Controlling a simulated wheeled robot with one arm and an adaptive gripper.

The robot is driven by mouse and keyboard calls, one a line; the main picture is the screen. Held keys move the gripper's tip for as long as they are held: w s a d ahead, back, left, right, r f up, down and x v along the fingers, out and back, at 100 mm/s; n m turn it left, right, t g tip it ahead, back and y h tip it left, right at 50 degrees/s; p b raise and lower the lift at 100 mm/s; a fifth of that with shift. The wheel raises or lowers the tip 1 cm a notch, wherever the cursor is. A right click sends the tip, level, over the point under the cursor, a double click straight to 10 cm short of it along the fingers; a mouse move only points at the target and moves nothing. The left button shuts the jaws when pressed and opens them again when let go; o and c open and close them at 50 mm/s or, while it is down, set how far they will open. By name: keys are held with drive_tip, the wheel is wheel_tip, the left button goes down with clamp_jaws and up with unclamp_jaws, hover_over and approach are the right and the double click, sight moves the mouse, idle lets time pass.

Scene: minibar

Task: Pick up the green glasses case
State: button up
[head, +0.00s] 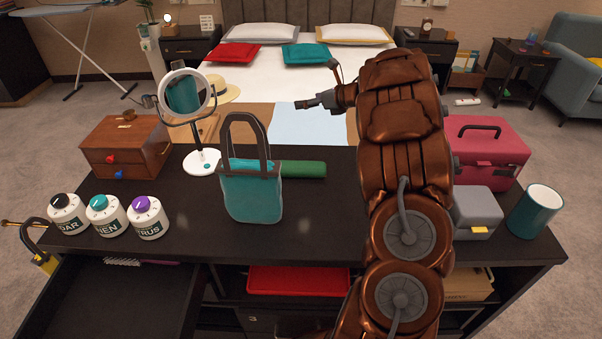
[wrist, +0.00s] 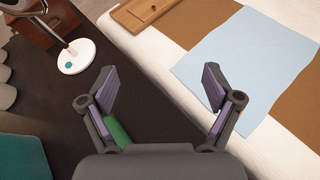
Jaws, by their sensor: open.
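The green glasses case (head: 303,169) lies on the dark counter behind and to the right of a teal handbag, which hides its left part. In the wrist view a piece of the green case (wrist: 117,132) shows beside my left finger, mostly hidden by the gripper. My gripper (wrist: 160,90) is open with nothing between its fingers. In the head view my gripper (head: 318,101) is above and beyond the case, seen against the bed.
The teal handbag (head: 252,195) stands close in front of the case. A round mirror (head: 203,161) stands to the left, near a wooden box (head: 125,148). Three labelled canisters line the front left. A red case (head: 490,150), grey box (head: 474,211) and teal cup (head: 535,211) are at right.

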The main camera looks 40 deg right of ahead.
drive_tip(key=s+a+f+n+g+y, duration=0.2)
drive_tip(key=s+f+n+y, duration=0.25)
drive_tip(key=f, duration=0.25)
drive_tip(key=n+g+y+b, duration=0.1)
drive_tip(key=n+g+y, duration=0.1)
drive_tip(key=n+y, duration=0.15)
approach(296, 164)
drive_tip(key=shift+w+a+r+n+h, duration=0.2)
drive_tip(key=shift+w+a+n+h, duration=0.1)
drive_tip(key=shift+w+a+h, duration=0.3)
drive_tip(key=shift+a+f+y, duration=0.1)
drive_tip(key=shift+a+y, duration=0.2)
drive_tip(key=shift+f+p+x, duration=0.1)
drive_tip(key=shift+p+x, duration=0.4)
drive_tip(key=shift+x, duration=1.35)
drive_tip(key=shift+f+p+x, duration=0.15)
drive_tip(key=shift+p+x, duration=0.3)
drive_tip(key=shift+x, duration=1.4)
drive_tip(key=shift+s, duration=0.15)
drive_tip(key=c, duration=1.3)
drive_tip(key=shift+r, duration=0.15)
